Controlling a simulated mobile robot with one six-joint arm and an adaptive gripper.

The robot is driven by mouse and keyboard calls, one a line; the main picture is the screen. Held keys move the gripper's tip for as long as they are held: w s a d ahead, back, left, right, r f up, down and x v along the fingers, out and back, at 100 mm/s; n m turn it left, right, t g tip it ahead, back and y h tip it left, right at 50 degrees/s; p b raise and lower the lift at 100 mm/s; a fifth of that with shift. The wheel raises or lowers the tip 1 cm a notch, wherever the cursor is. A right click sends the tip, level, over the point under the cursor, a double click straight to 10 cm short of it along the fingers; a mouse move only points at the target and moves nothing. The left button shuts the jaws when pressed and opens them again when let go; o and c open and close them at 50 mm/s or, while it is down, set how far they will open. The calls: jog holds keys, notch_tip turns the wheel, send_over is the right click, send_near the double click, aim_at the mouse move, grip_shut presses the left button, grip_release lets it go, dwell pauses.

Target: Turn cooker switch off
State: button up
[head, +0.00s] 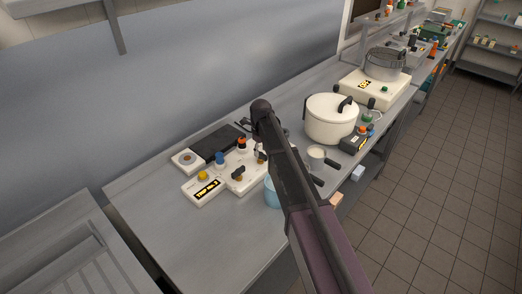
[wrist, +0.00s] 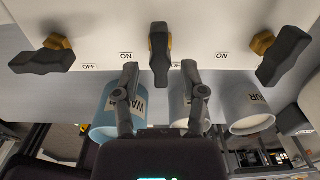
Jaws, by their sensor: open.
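In the wrist view, a white cooker panel (wrist: 215,20) carries three switches with dark handles and brass-coloured bases. The middle switch (wrist: 159,55) has its handle pointing straight down the picture. In the head view, the white cooker (head: 213,188) stands on the counter, partly hidden by my arm; my gripper's fingertips are hard to make out.
A blue container (wrist: 105,118), a white one (wrist: 180,110) and another labelled one (wrist: 247,112) stand close by the fingers. A white pot (head: 330,120) and a small saucepan (head: 316,154) are right of my arm. The counter's left part (head: 150,205) is clear.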

aim_at(261, 153)
jog(key=shift+r+p, duration=2.1)
jog(key=shift+r, duration=0.4)
jog(key=s+d+f+n+b, duration=0.2)
jog(key=s+d+n, duration=2.1)
jog(key=s+n, duration=0.2)
jog(key=shift+s+f, duration=0.25)
jog(key=shift+s, duration=0.2)
